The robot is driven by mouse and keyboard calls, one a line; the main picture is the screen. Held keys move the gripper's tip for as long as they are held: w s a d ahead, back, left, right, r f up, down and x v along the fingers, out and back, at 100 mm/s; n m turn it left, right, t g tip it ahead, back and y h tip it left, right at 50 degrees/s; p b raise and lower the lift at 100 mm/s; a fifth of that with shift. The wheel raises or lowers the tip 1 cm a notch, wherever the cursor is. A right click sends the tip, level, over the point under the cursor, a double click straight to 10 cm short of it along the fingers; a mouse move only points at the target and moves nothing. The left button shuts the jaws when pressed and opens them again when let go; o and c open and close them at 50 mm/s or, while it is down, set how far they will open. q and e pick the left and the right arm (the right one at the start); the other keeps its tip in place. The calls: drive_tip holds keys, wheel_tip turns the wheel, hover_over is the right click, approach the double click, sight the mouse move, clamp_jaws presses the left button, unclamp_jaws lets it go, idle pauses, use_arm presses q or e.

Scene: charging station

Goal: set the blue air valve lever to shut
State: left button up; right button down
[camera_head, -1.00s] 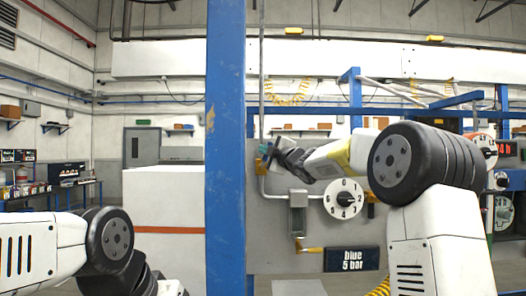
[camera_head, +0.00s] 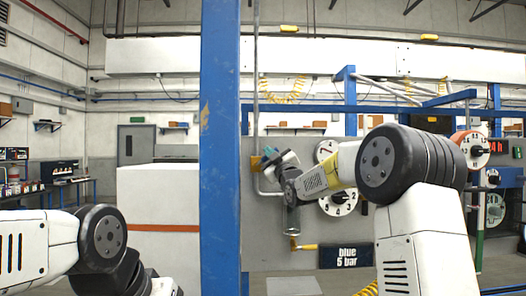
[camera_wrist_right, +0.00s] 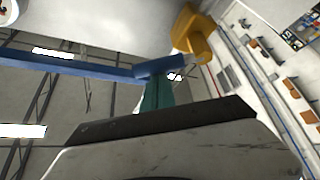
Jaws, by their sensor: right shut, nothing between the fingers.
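The blue lever (camera_wrist_right: 160,67) shows in the wrist view beside the yellow valve body (camera_wrist_right: 193,35). In the head view the lever (camera_head: 271,158) looks like a short dark bar, tilted up to the right, right beside the yellow valve body (camera_head: 256,162). My right gripper (camera_head: 287,159) is shut and empty close to the lever's right side. Its teal fingers (camera_wrist_right: 157,93) appear right against the lever in the wrist view; whether they touch cannot be told. My left gripper is out of view; only its arm shows at lower left.
A numbered dial (camera_head: 340,203) is partly behind my right arm. A blue post (camera_head: 220,220) stands left of the panel, with a white cabinet (camera_head: 158,216) beyond it.

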drive_tip(key=shift+d+f+m+t+h, duration=0.35)
drive_tip(key=shift+f+m+h, duration=0.45)
drive_tip(key=shift+m, duration=0.75)
drive_tip(key=shift+d+f+m+t+h, duration=0.35)
drive_tip(key=shift+m+h, duration=0.8)
drive_tip(key=shift+m, duration=0.45)
drive_tip(key=shift+d+f+m+t+h, duration=0.25)
drive_tip(key=shift+f+m+t+h, duration=0.25)
drive_tip(key=shift+m+h, duration=0.75)
drive_tip(key=shift+f+m+y, duration=0.15)
drive_tip(key=shift+m+y, duration=0.15)
drive_tip(key=s+f, duration=0.1)
drive_tip(key=s, duration=0.8)
drive_tip(key=shift+s, duration=0.3)
